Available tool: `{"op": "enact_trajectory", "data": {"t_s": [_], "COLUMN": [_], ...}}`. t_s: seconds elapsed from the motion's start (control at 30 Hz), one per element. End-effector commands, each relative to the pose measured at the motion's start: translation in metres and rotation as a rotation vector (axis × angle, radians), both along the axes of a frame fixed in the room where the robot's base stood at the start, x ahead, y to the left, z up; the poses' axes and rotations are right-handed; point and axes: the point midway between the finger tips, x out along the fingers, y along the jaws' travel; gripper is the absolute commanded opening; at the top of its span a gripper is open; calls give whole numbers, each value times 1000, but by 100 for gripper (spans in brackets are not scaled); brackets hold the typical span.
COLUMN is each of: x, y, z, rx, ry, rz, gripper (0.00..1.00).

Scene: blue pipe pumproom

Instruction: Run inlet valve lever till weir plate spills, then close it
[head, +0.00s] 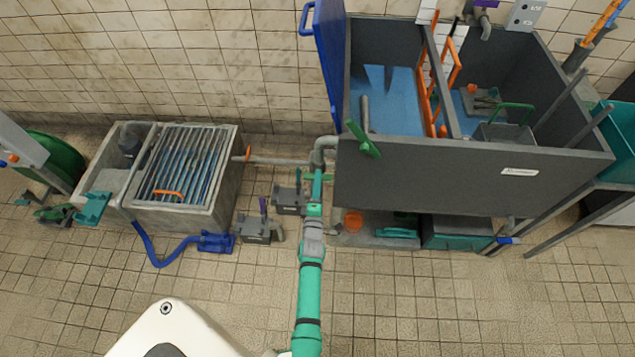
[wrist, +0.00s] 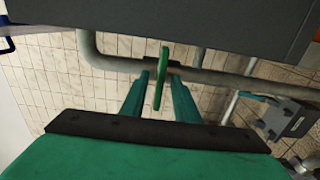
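A green lever (wrist: 161,80) stands upright in the wrist view, on a grey pipe (wrist: 215,77) below a dark tank wall. My gripper (wrist: 160,76) is open, with one teal finger on each side of the lever and gaps showing. In the head view my gripper (head: 317,178) is at the tank's lower left corner and largely hides this lever. The grey tank (head: 440,185) has blue water (head: 392,110) in its left compartment. A grey divider (head: 442,82) separates it from the right compartment. I cannot tell whether water passes over a weir plate.
Another green handle (head: 363,140) sits at the tank's front left rim. A blue panel (head: 328,55) stands on the tank's left side. Grey pedestals (head: 256,231) and a concrete basin with a grate (head: 185,170) are left of my arm. The tiled floor in front is mostly clear.

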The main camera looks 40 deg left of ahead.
Motion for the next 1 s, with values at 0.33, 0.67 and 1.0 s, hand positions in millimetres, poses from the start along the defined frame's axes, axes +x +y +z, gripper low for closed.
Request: {"op": "enact_trajectory", "data": {"t_s": [0.33,0.67,1.0], "x": [0,0,-1], "y": [0,0,1], "z": [0,0,-1], "rx": [1,12,150], "ry": [1,9,93], "rz": [0,0,1], "gripper": [4,0,0]}}
